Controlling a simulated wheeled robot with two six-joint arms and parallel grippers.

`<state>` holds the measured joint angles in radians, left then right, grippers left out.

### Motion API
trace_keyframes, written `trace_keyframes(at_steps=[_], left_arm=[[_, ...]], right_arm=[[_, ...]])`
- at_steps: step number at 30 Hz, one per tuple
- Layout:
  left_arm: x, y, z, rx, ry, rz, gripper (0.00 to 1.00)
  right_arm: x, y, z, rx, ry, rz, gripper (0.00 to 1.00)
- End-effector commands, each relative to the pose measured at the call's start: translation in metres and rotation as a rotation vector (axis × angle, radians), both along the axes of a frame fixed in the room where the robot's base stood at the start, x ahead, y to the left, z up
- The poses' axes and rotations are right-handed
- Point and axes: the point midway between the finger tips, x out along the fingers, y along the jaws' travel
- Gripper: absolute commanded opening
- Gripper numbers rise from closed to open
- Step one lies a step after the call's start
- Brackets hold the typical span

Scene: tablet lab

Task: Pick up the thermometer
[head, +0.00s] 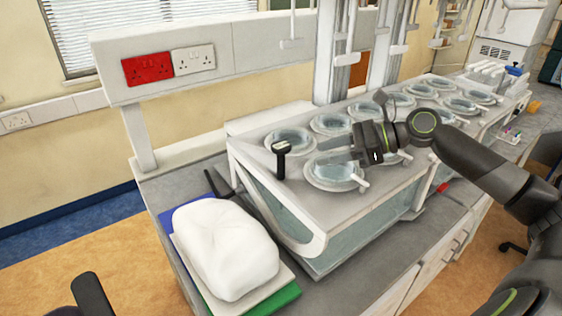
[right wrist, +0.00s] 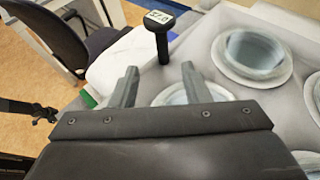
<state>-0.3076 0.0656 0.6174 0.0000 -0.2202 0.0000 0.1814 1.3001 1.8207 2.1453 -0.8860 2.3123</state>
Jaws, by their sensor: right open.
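The thermometer (head: 281,158) is a black stick with a wide head, standing upright at the near left corner of the white water bath's top. In the right wrist view the thermometer (right wrist: 161,40) shows a pale display with dark digits on its head. My right gripper (head: 320,152) is open and empty, to the right of the thermometer and apart from it, with its fingers pointing left towards it. In the right wrist view the thermometer stands beyond the gap between the fingertips (right wrist: 158,70).
The water bath (head: 300,205) has several round lidded openings, some beneath my right gripper. A white bulky bundle (head: 225,245) lies on a green and blue stack at its left. Upright posts (head: 328,60) rise behind the bath. A chair (right wrist: 55,30) stands beyond the bench.

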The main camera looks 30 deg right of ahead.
Motion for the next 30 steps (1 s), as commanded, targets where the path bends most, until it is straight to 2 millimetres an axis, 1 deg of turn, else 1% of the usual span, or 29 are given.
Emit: trace_keyframes(at_steps=[1, 8, 18, 24, 30], left_arm=[[0.001, 0.002, 0.002, 0.002, -0.001, -0.001, 0.36], [0.007, 0.013, 0.009, 0.016, -0.009, -0.007, 0.36], [0.008, 0.013, 0.019, 0.016, -0.01, -0.007, 0.36], [0.008, 0.013, 0.021, 0.016, -0.011, -0.007, 0.36], [0.008, 0.011, 0.026, 0.013, -0.011, -0.007, 0.36]], right_arm=[[0.004, 0.005, 0.0, 0.006, -0.004, 0.002, 0.43], [0.017, 0.023, -0.009, 0.004, -0.003, 0.002, 0.43], [0.038, 0.05, -0.023, 0.004, -0.003, 0.001, 0.43], [0.044, 0.059, -0.029, 0.001, 0.0, -0.001, 0.43], [0.05, 0.065, -0.031, 0.003, -0.001, 0.0, 0.43]])
